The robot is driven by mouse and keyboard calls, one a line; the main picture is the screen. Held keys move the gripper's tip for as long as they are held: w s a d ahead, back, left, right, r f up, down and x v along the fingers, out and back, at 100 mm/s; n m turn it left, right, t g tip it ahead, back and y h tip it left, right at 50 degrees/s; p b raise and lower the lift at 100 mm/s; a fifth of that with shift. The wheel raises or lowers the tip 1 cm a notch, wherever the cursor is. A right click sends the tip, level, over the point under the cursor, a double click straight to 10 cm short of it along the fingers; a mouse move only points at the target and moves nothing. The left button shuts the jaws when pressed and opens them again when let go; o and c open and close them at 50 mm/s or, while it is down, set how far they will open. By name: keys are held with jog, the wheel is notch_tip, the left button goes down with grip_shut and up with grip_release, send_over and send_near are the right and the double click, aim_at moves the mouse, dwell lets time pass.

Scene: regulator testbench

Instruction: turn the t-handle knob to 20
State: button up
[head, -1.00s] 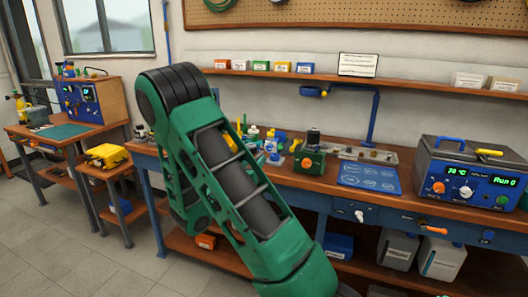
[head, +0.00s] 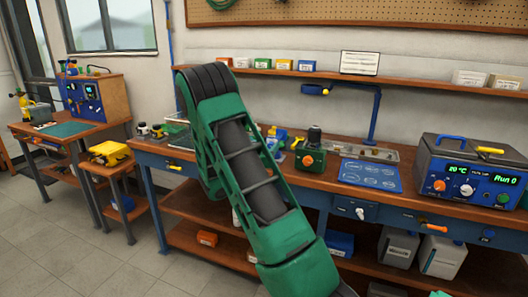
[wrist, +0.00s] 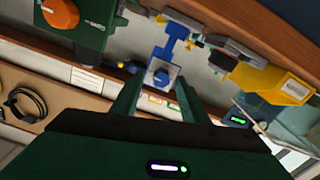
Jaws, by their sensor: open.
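In the wrist view my gripper (wrist: 157,90) is open, with its two green fingers apart and nothing held. A blue T-shaped piece (wrist: 173,45) with a pale square part lies beyond and between the fingertips, apart from them as far as I can tell. I cannot tell whether it is the T-handle knob. An orange knob (wrist: 60,12) on a green housing shows at the upper left of the wrist view. A green unit with an orange knob (head: 308,161) also stands on the bench in the head view. No scale reading is legible. My arm hides my gripper there.
The wooden bench (head: 270,178) carries a blue mat (head: 369,175) and a water bath (head: 470,175) at right. A blue stand (head: 375,115) rises behind the mat. A yellow item (wrist: 290,88) and a clear container are close at right in the wrist view.

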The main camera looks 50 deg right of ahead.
grip_shut()
jog(key=shift+w+a, duration=0.15)
jog(key=shift+a, duration=0.45)
jog(key=shift+d+n, duration=0.3)
jog(key=shift+d, duration=0.25)
jog(key=n, duration=0.7)
jog(key=shift+f+n, duration=0.1)
jog(key=shift+n, duration=0.3)
jog(key=n, duration=0.4)
jog(key=shift+f+n, duration=0.1)
jog(key=shift+n, duration=0.2)
jog(key=n, duration=0.4)
jog(key=shift+f+n, duration=0.1)
jog(key=shift+n, duration=0.2)
